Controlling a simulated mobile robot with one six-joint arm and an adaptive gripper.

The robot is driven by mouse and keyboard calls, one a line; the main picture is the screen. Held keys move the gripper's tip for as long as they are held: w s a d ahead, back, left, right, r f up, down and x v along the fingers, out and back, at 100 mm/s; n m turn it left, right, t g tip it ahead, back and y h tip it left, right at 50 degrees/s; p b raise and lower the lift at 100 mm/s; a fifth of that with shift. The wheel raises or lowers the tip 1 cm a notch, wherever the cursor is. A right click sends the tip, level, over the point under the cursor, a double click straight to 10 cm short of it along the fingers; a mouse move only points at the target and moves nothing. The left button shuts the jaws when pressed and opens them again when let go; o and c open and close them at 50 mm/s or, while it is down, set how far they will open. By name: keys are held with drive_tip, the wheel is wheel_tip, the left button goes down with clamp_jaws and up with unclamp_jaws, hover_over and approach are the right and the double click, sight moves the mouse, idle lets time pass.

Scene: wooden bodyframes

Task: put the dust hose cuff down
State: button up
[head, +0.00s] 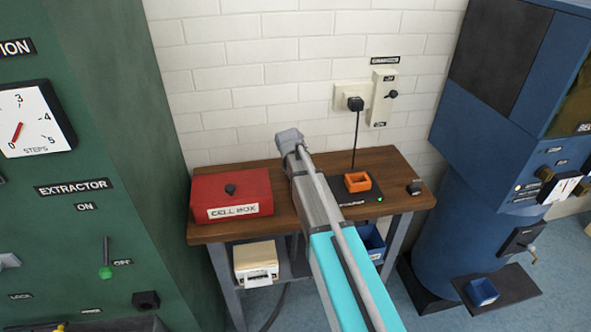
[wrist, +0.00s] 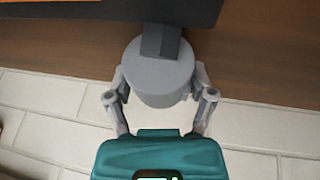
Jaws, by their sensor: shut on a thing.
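The dust hose cuff (wrist: 158,82) is a grey round piece with a darker square block at its far side. In the wrist view my gripper (wrist: 159,76) is shut on it, one grey finger on each side. The cuff is seen against the brown bench top (wrist: 250,62), close to the edge of a black mat (wrist: 205,10). I cannot tell whether it touches the bench. In the head view my arm reaches over the wooden bench (head: 216,230) and hides the cuff and fingers.
A red cell box (head: 212,187) stands on the bench's left. An orange tray (head: 350,187) sits on the black mat (head: 377,207) right of my arm. A small dark block (head: 414,188) is at the right end. A white brick wall (head: 250,97) rises behind.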

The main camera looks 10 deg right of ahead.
drive_tip(key=shift+r, duration=0.2)
wheel_tip(320, 180, up, 2)
drive_tip(key=p, duration=0.2)
drive_tip(key=shift+p, duration=0.3)
drive_tip(key=s+r+p, duration=1)
drive_tip(key=s, duration=0.4)
drive_tip(key=shift+d+r, duration=0.25)
drive_tip(key=shift+r, duration=0.05)
drive_tip(key=shift+f+b, duration=0.35)
drive_tip(key=shift+f, duration=0.2)
drive_tip(key=shift+r, duration=0.15)
idle(0.4)
